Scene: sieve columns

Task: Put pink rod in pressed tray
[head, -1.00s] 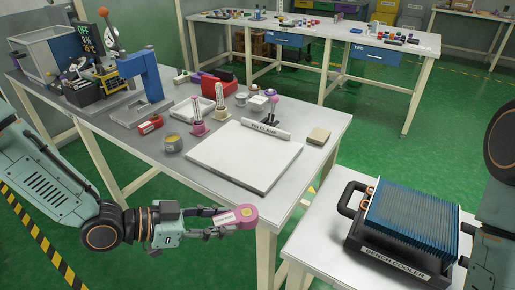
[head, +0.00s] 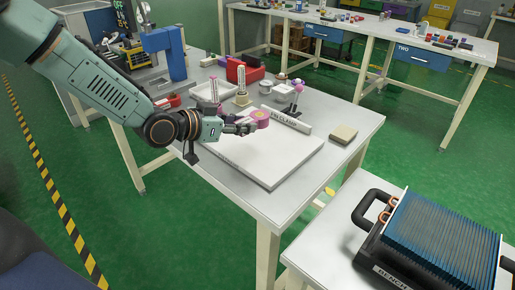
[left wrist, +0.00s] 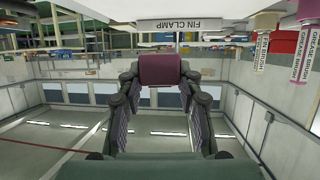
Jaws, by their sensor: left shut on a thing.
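My left gripper (head: 247,127) is shut on a short pink cylinder, the pink rod (head: 261,119), which has a yellowish patch on its end. It is held over the white board near the fin clamp. In the left wrist view the rod (left wrist: 160,69) looks dark pink and lies across between the fingertips of the gripper (left wrist: 160,85). A pale shallow tray (head: 198,91) stands behind the gripper on the table, partly hidden by other items. I cannot tell whether it is the pressed tray. My right gripper is out of view.
The fin clamp bar (head: 286,120) lies at the back of the white board (head: 280,165). A finned bench cooler (head: 440,240) is at the right.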

